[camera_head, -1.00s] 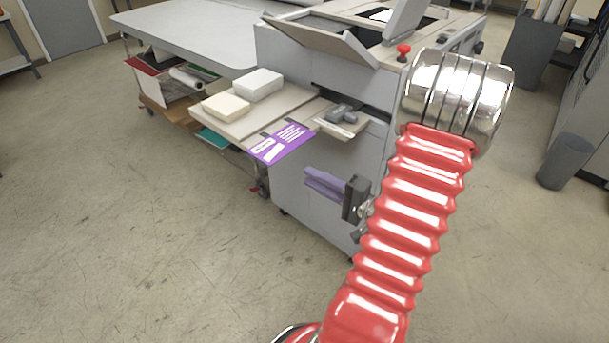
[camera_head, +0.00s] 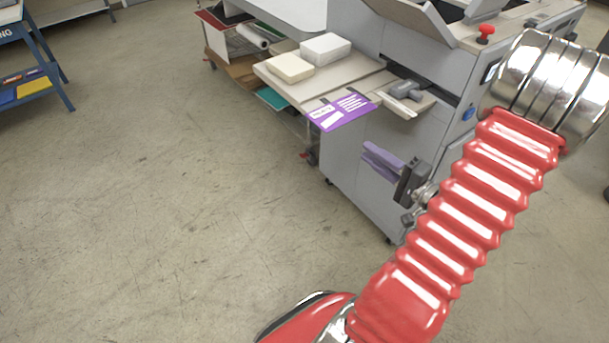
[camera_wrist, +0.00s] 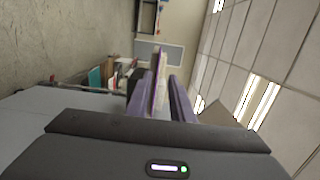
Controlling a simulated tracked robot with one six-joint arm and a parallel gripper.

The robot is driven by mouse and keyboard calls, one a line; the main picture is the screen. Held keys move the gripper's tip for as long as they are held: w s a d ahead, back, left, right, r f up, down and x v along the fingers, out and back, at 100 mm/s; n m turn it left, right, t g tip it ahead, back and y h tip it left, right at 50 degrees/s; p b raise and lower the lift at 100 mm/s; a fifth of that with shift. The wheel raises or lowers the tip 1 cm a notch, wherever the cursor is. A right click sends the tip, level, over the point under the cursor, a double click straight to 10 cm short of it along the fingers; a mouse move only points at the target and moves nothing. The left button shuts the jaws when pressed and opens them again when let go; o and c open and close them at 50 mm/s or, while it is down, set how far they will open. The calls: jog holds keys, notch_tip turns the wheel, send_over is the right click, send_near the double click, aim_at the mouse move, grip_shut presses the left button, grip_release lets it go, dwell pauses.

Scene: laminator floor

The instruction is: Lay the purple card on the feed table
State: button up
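The purple card (camera_head: 342,110) with white print lies at the front edge of the feed table (camera_head: 350,73), sticking out past it. My gripper (camera_head: 368,153), with purple fingers, is in front of the machine, lower than the card and a little right of it. In the head view a gap shows between them. In the wrist view my gripper (camera_wrist: 158,82) has its fingers apart, open. The card (camera_wrist: 159,80) shows nearly edge-on between them; whether it reaches in between the fingers, I cannot tell.
A white block (camera_head: 325,48) and a cream block (camera_head: 290,68) sit on the feed table. A grey-handled piece (camera_head: 406,90) is right of the card. The machine's grey side (camera_head: 350,175) is behind my gripper. A blue rack (camera_head: 40,60) stands far left; floor between is clear.

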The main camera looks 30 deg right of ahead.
jog(key=a+r+n+g+y, duration=0.2)
jog(key=a+n+g+y, duration=0.3)
jog(key=a, duration=0.9)
jog(key=a+r+n+g+y, duration=0.2)
jog(key=a+n+g, duration=0.45)
jog(key=a, duration=0.75)
jog(key=s+a+n+g+h, duration=0.2)
jog(key=s+a+g+h, duration=0.2)
jog(key=a+g, duration=0.1)
notch_tip(320, 180, up, 8)
jog(key=n+t+h, duration=0.3)
jog(key=t+h, duration=0.1)
jog(key=shift+s+h, duration=0.2)
jog(key=shift+h, duration=0.2)
jog(key=shift+s, duration=0.15)
